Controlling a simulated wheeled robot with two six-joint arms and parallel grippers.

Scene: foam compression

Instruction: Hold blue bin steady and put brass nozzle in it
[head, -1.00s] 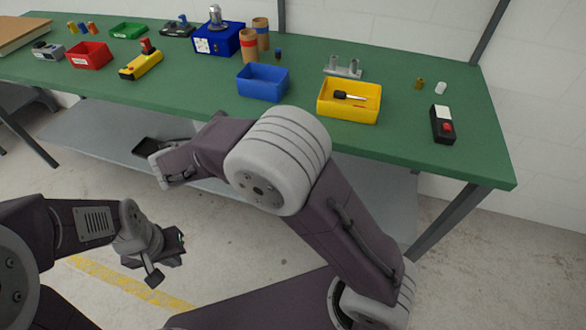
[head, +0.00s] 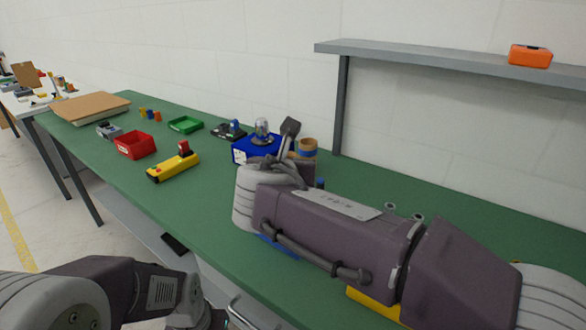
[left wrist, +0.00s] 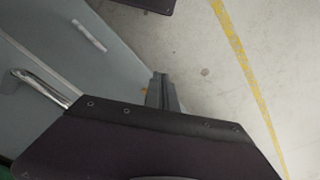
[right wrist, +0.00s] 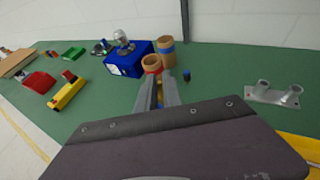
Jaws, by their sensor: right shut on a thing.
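The blue bin (head: 277,247) is almost wholly hidden behind my right arm in the head view; only a blue edge shows below it. My right gripper (head: 290,127) is raised above the bench near the blue box. In the right wrist view its fingers (right wrist: 158,92) are shut on a small brass-coloured piece (right wrist: 160,93), apparently the brass nozzle, mostly covered by the fingers. In the left wrist view my left gripper (left wrist: 161,92) looks shut and empty over the floor, in front of the bench and away from the blue bin.
A blue box (right wrist: 128,62) with a domed top stands by cardboard tubes (right wrist: 166,50). A grey two-post stand (right wrist: 273,94) and a yellow bin (head: 375,303) are to the right. A red bin (head: 135,145), green tray (head: 185,124) and yellow control box (head: 173,167) lie left.

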